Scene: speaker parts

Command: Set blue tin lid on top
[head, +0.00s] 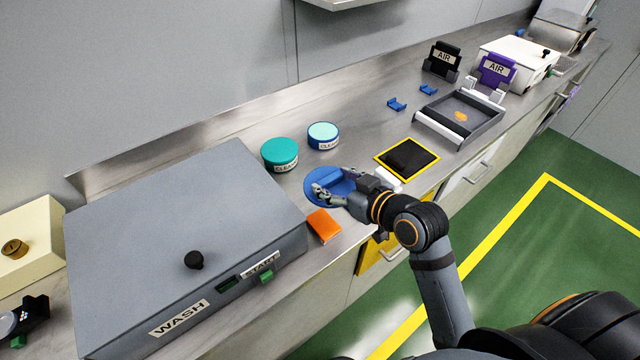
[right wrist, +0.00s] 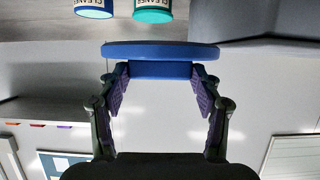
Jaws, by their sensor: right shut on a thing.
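A round blue tin lid (head: 318,176) is in my right gripper (head: 328,193). In the right wrist view the blue lid (right wrist: 160,50) has a block-shaped grip, and the fingers of the right gripper (right wrist: 160,76) are shut on that block from both sides. In the head view the lid is over the bench front, apart from the tins. A blue-sided tin (head: 323,135) with a pale teal top stands behind it. A teal-topped tin (head: 280,153) stands left of that one. Both bear labels reading "CLEANER" in the right wrist view. My left gripper is out of view.
A large grey WASH box (head: 170,240) stands left of the lid. An orange block (head: 323,226) lies near the bench edge, just below the lid. A yellow-bordered dark pad (head: 407,158) and a grey tray (head: 460,117) are to the right. Bare bench lies between lid and tins.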

